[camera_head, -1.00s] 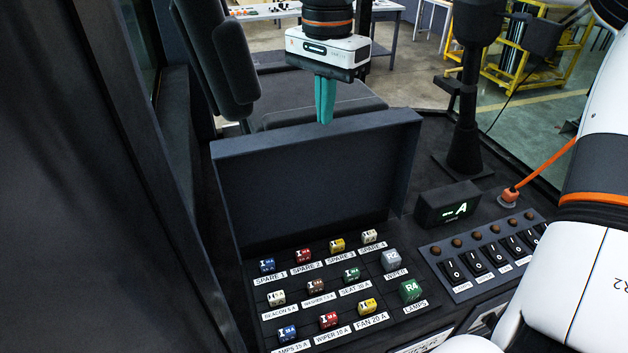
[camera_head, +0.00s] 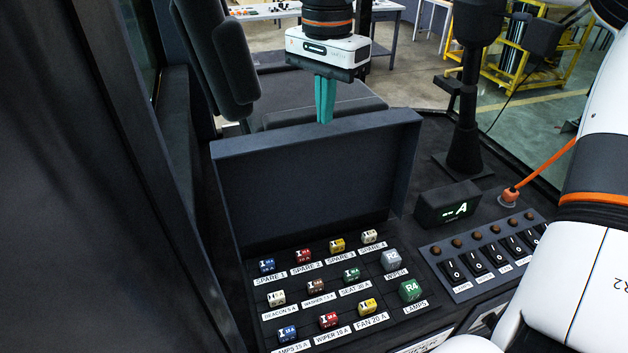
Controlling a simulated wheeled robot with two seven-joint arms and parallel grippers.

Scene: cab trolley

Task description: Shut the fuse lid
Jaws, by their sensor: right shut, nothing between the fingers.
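The fuse lid (camera_head: 315,180) is a dark grey-blue panel standing open, upright at the back of the fuse box. In front of it the fuse panel (camera_head: 385,318) is exposed, with several coloured fuses and two relays, one grey and one green (camera_head: 410,290). My right gripper (camera_head: 325,120) has teal fingers pointing down, shut and empty. Its fingertips are at the top edge of the lid, by the picture at or just behind it; whether they touch cannot be told. My left gripper is not in view.
A switch panel (camera_head: 485,255) with several rockers lies to the right of the fuses. A small display (camera_head: 448,205) and a black post (camera_head: 465,120) stand behind it. A seat (camera_head: 300,110) is behind the lid. My white arm fills the right side.

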